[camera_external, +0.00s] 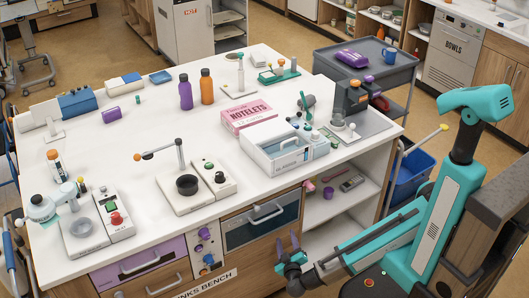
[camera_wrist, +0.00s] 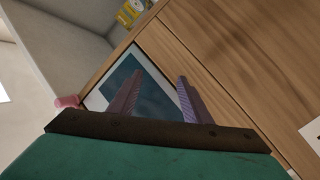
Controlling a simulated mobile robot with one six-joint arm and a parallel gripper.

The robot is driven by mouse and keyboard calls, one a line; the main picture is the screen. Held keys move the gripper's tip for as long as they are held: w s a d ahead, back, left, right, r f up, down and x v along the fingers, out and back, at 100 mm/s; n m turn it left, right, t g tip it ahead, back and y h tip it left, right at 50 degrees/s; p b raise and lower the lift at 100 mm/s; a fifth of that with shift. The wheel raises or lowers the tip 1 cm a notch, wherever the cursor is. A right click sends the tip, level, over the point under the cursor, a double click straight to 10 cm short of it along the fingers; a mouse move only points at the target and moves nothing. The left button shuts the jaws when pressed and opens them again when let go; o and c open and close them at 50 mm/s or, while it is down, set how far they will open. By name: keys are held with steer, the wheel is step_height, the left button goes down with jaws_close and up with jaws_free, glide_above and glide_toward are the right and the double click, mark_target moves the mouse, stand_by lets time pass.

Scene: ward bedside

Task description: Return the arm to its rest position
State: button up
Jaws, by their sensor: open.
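My teal arm (camera_external: 432,225) stands at the right of the external view, its forearm reaching low and left in front of the bench. My gripper (camera_external: 286,239) is at the front of the bench, below the worktop, near the glass-fronted drawer (camera_external: 262,225) and the open shelves. In the wrist view its two purple fingers (camera_wrist: 158,78) are apart with nothing between them. A glass-fronted panel (camera_wrist: 140,82) and wooden fronts (camera_wrist: 230,55) show beyond the fingers. I cannot tell whether the fingers touch anything.
The white bench (camera_external: 130,140) carries bottles, boxes and several devices. Open shelves (camera_external: 340,205) lie right of the glass-fronted drawer. A blue bin (camera_external: 408,178) and grey trolley (camera_external: 395,67) stand to the right.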

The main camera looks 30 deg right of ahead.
steer(key=d+f+g+h+p, duration=0.2)
steer(key=d+g+p, duration=0.3)
steer(key=d, duration=0.8)
steer(key=d+f+g+h+p, duration=0.15)
steer(key=d+g+p, duration=0.4)
steer(key=d, duration=0.65)
steer(key=s+d+m+g+y+p, duration=0.2)
steer(key=s+d+g+y+p, duration=0.8)
steer(key=s+d+y+p, duration=0.1)
steer(key=s+d+p, duration=0.1)
steer(key=d+p, duration=0.1)
steer(key=shift+s+d+f, duration=0.2)
steer(key=shift+s+d, duration=0.1)
steer(key=shift+d, duration=0.05)
steer(key=shift+w, duration=0.1)
stand_by(1.6)
